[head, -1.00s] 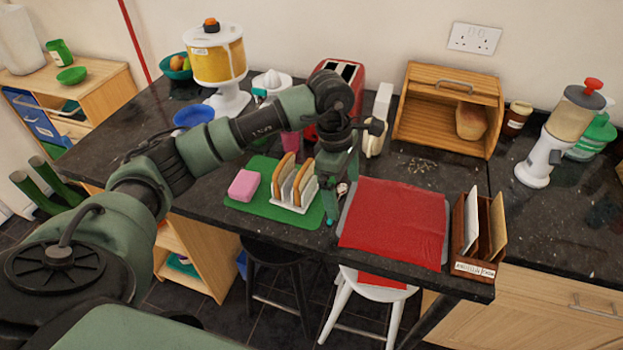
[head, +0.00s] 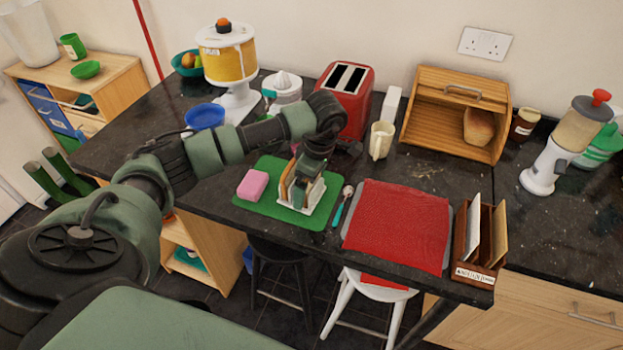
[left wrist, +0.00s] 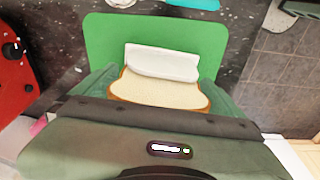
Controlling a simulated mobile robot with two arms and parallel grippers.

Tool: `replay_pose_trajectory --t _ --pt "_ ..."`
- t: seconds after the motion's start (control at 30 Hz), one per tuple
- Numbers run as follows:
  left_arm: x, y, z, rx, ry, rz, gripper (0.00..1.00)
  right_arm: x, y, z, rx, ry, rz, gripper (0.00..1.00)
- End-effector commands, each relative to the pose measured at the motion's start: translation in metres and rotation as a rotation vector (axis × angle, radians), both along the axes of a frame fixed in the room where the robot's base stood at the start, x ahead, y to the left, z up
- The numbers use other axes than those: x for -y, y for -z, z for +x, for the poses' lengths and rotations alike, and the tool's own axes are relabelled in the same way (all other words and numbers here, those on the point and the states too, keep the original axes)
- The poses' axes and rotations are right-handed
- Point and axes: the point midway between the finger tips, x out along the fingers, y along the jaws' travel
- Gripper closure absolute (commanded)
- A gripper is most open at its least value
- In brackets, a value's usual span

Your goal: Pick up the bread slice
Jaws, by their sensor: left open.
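Bread slices (head: 286,180) stand in a white toast rack (head: 318,200) on a green mat (head: 264,215). My left gripper (head: 306,190) is over the rack, pointing down, and hides part of it. In the left wrist view, one bread slice (left wrist: 158,93) lies between the open fingers of my left gripper (left wrist: 158,98), with the white rack (left wrist: 162,62) just beyond it and the green mat (left wrist: 105,40) around. I cannot tell whether the fingers touch the slice. My right gripper is in neither view.
A pink sponge (head: 253,184) lies left of the rack on the mat. A teal-handled spoon (head: 341,207) and a red cloth (head: 398,225) lie to the right. A red toaster (head: 345,95) and a cream jug (head: 381,141) stand behind.

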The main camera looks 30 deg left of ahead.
Motion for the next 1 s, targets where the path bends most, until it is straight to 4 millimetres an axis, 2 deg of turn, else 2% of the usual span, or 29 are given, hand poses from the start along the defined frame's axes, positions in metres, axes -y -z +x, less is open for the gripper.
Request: replay_pose_trajectory --t 0.23,0.27,0.4,0.43,0.77,1.0 --pt "0.0 0.003 0.0 0.002 0.0 -0.001 0.0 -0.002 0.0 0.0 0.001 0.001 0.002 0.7" --pt "0.0 0.003 0.0 0.002 0.0 -0.001 0.03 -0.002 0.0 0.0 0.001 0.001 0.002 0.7" --pt "0.0 0.003 0.0 0.001 0.0 -0.001 0.42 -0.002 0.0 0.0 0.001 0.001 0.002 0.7" --pt "0.0 0.003 0.0 0.001 0.0 -0.001 0.47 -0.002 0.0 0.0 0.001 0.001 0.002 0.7" --pt "0.0 0.0 0.001 0.002 0.0 -0.001 0.48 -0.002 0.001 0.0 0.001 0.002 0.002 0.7" --pt "-0.001 -0.024 0.001 0.006 0.001 0.0 0.48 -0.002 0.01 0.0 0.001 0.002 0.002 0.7"
